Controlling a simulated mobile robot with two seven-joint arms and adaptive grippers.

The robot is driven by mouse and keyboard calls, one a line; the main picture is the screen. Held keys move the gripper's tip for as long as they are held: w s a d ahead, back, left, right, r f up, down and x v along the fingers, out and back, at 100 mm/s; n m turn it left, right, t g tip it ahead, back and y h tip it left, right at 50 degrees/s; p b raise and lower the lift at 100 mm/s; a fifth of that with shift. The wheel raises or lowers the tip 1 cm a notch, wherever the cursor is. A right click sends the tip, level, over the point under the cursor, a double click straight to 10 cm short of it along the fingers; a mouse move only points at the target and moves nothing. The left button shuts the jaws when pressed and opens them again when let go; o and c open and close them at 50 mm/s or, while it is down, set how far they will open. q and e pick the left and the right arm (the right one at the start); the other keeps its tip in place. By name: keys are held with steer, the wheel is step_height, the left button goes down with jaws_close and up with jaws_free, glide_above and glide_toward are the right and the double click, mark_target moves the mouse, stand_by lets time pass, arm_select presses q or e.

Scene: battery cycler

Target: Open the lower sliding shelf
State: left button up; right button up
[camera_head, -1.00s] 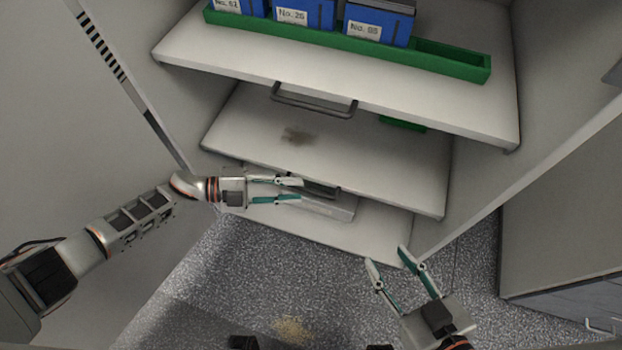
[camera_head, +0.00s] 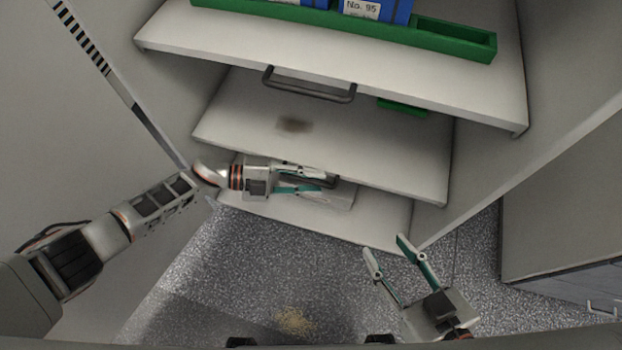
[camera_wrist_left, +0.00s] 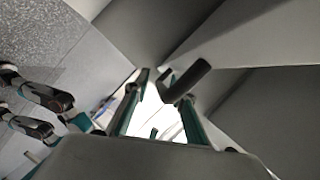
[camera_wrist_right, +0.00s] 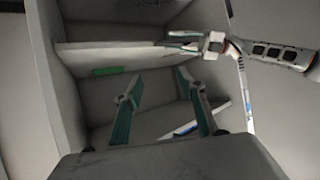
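The lower sliding shelf (camera_head: 380,158) is a pale board with a dark smudge, below the upper shelf. Its dark handle (camera_head: 322,181) is at its front edge, partly hidden by my left gripper (camera_head: 322,181). That gripper is open, its fingers above and below the handle in the head view. In the left wrist view the dark handle (camera_wrist_left: 188,82) lies close to the right fingertip; I cannot tell whether they touch. My right gripper (camera_head: 386,246) is open and empty, low in front of the cabinet, away from the shelf.
The upper shelf (camera_head: 440,95) overhangs above, with its own handle (camera_head: 308,88) and a green rack (camera_head: 455,42) holding blue boxes. A flat pale object (camera_head: 340,199) lies on the cabinet bottom under the shelf. Cabinet walls stand on both sides; speckled floor (camera_head: 260,270) is open in front.

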arm_select(q)
steer(key=shift+c, duration=0.4)
jaws_close()
